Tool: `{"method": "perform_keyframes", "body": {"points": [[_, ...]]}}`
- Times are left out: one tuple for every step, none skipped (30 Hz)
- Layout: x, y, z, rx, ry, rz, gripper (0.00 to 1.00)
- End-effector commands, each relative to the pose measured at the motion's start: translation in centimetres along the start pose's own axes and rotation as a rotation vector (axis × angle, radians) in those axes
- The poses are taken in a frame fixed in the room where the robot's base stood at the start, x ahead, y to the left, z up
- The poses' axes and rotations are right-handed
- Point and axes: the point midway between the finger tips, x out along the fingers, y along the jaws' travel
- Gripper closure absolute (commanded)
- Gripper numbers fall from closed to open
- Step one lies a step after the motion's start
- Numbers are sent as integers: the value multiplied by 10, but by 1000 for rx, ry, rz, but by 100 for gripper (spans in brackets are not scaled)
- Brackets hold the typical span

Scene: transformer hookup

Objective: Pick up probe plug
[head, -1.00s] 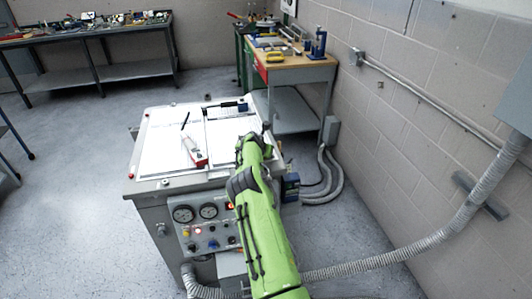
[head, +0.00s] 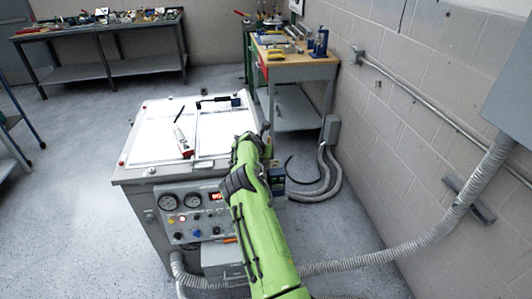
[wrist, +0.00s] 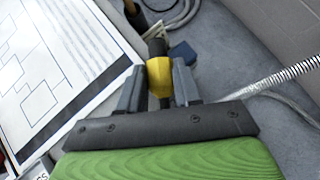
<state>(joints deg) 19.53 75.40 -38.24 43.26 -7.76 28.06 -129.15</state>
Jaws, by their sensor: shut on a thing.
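The probe plug (wrist: 160,80) has a yellow body with dark ends and shows in the middle of the wrist view. My gripper (wrist: 158,70) is shut on it, with one grey finger on each side of the yellow part. The plug is over or beside the right edge of the cabinet top; its height above the surface is hard to tell. In the head view my green arm reaches to the right side of the grey test cabinet (head: 150,210), and the plug and fingers are hidden or too small to make out.
White diagram sheets (head: 155,130) cover the cabinet top, with a red-and-white tool (head: 182,141) on them. Gauges and knobs are on the front panel. A wooden workbench (head: 305,65) stands behind. Conduits (head: 320,180) and a block wall lie to the right; open floor is left.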

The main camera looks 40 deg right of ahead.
Motion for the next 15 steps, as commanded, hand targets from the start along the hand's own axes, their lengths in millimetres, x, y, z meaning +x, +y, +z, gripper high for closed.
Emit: {"method": "perform_keyframes", "body": {"points": [[-1, 1, 0, 0, -1, 0, 100], [-1, 1, 0, 0, -1, 0, 100], [-1, 2, 0, 1, -2, 0, 100], [-1, 2, 0, 1, -2, 0, 100], [-1, 2, 0, 1, -2, 0, 100], [-2, 2, 0, 1, -2, 0, 100], [-2, 2, 0, 1, -2, 0, 100], [-2, 2, 0, 1, -2, 0, 100], [-2, 2, 0, 1, -2, 0, 100], [-2, 2, 0, 1, -2, 0, 100], [-2, 2, 0, 1, -2, 0, 100], [-2, 2, 0, 1, -2, 0, 65], [-2, 2, 0, 1, -2, 0, 61], [-2, 2, 0, 1, -2, 0, 56], [-2, 2, 0, 1, -2, 0, 50]]}}
